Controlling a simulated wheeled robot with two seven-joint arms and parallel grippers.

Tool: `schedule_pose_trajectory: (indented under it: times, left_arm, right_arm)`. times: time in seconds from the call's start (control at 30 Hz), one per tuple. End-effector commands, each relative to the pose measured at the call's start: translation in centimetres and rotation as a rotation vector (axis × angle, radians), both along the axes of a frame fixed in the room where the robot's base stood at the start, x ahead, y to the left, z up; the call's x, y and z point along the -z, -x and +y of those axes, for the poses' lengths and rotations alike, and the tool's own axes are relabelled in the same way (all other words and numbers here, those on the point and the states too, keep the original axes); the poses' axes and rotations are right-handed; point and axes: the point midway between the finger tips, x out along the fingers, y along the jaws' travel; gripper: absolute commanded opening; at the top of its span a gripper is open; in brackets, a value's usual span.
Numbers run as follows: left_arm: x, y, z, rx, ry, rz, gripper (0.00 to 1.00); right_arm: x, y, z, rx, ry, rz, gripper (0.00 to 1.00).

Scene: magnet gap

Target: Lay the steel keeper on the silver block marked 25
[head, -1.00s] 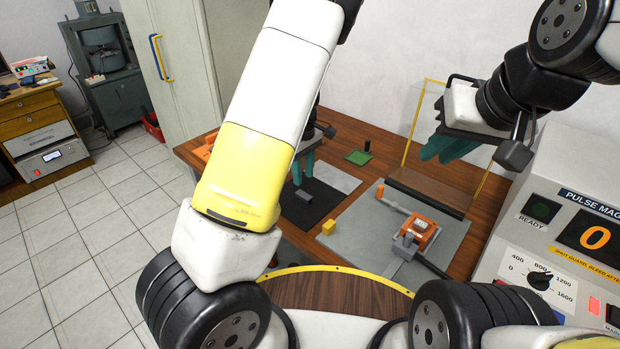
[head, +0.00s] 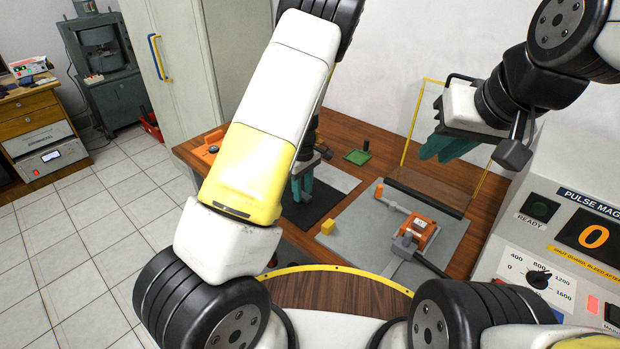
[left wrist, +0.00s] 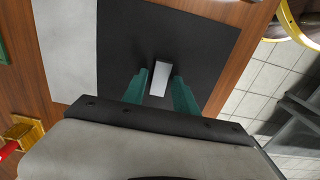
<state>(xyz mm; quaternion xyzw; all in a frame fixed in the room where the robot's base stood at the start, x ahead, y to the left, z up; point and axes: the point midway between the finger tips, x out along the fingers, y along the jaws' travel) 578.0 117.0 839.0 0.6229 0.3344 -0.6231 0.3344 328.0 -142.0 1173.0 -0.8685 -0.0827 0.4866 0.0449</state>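The steel keeper, a plain light-grey bar (left wrist: 160,78), lies on the black mat (left wrist: 205,40) in the left wrist view. My left gripper (head: 302,190) is low over that mat in the head view. Its teal fingers (left wrist: 160,88) are apart, one on each side of the bar, with narrow gaps showing. In the head view the fingers mostly hide the bar. My right gripper (head: 445,148) is raised at the right, with nothing seen in it; its finger gap is unclear. I cannot read a 25 on any block; a small grey block (head: 404,242) sits beside an orange fixture (head: 422,229).
The fixture stands on a grey plate (head: 355,235) with a yellow block (head: 328,227) at its left. A framed clear guard (head: 425,190) stands behind. A green pad (head: 357,157) lies at the back. The pulse magnetizer (head: 560,230) fills the right side.

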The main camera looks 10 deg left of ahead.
Motion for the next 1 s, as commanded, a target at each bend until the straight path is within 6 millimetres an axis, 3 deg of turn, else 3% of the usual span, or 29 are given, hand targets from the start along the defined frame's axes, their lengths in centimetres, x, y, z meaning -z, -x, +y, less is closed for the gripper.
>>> schedule_pose_trajectory:
  times: [0.1, 0.3, 0.57, 1.0]
  left_arm:
    - [0.0, 0.0, 0.0, 0.0, 0.0, 0.0, 0.35]
    - [0.0, 0.0, 0.0, 0.0, 0.0, 0.0, 0.0]
    - [-0.5, -0.1, 0.0, 0.0, 0.0, -0.001, 0.0]
    - [-3.9, -0.1, 0.0, 0.001, 0.0, -0.002, 0.0]
  right_arm:
    - [0.0, 0.0, 0.0, 0.0, 0.0, 0.0, 0.2]
    - [0.0, 0.0, 0.0, 0.0, 0.0, 0.0, 0.2]
    - [0.0, 0.0, 0.0, 0.0, 0.0, 0.0, 0.2]
    - [0.0, 0.0, 0.0, 0.0, 0.0, 0.0, 0.2]
